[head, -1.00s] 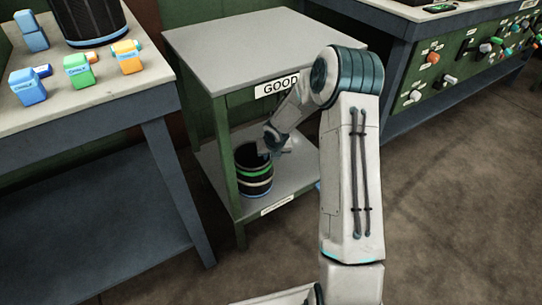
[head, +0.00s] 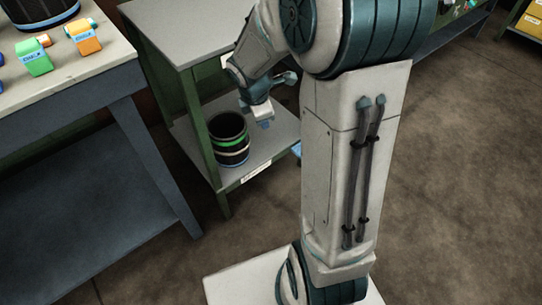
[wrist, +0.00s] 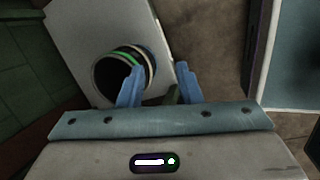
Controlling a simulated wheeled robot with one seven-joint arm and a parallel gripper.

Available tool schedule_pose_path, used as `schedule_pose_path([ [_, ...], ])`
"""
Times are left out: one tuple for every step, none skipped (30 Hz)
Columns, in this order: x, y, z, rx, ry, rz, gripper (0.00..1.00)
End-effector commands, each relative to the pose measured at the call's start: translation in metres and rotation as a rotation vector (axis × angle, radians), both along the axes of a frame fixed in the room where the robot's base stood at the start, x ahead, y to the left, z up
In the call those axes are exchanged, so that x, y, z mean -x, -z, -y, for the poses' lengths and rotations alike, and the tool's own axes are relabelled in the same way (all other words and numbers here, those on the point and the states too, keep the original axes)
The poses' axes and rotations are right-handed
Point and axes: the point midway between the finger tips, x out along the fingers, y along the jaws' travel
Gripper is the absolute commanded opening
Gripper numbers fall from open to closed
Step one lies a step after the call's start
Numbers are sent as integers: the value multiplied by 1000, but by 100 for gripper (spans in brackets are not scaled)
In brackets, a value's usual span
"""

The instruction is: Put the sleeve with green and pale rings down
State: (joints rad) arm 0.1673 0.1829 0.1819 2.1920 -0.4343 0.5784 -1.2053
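The black sleeve with green and pale rings (head: 230,141) stands upright on the lower shelf (head: 262,147) of the green-framed stand. In the wrist view the sleeve (wrist: 147,62) shows its dark open mouth, with the rings along its right side. My gripper (wrist: 160,84) is open, its two blue fingers apart. The left finger overlaps the sleeve's near edge in the picture; I cannot tell whether it touches. The right finger is clear of the sleeve. In the head view my gripper (head: 265,122) is to the right of the sleeve.
The stand's grey top (head: 190,30) lies above the shelf, and a green leg (head: 201,135) rises beside the sleeve. A workbench (head: 60,85) with small coloured blocks is at the left. Bare shelf lies right of the sleeve. Brown floor (head: 440,190) is open at the right.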

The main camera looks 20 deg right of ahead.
Motion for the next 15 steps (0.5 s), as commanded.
schedule_pose_path([
  [18, -13, -2, -29, 131, 20, 31],
  [28, -18, -4, -52, 220, 28, 31],
  [43, -25, -6, -82, 338, 39, 31],
  [54, -31, -8, -107, 428, 48, 31],
  [65, -35, -10, -131, 516, 55, 31],
  [80, -40, -12, -163, 634, 62, 31],
  [91, -44, -15, -189, 721, 69, 31],
  [102, -47, -18, -213, 806, 72, 31],
  [116, -51, -21, -246, 917, 75, 31],
  [125, -53, -24, -269, 995, 77, 31],
  [135, -55, -27, -291, 1069, 75, 31],
  [146, -58, -30, -319, 1161, 73, 31],
  [154, -59, -32, -338, 1221, 71, 31],
  [160, -60, -35, -354, 1277, 68, 31],
  [168, -61, -37, -373, 1341, 63, 31],
])
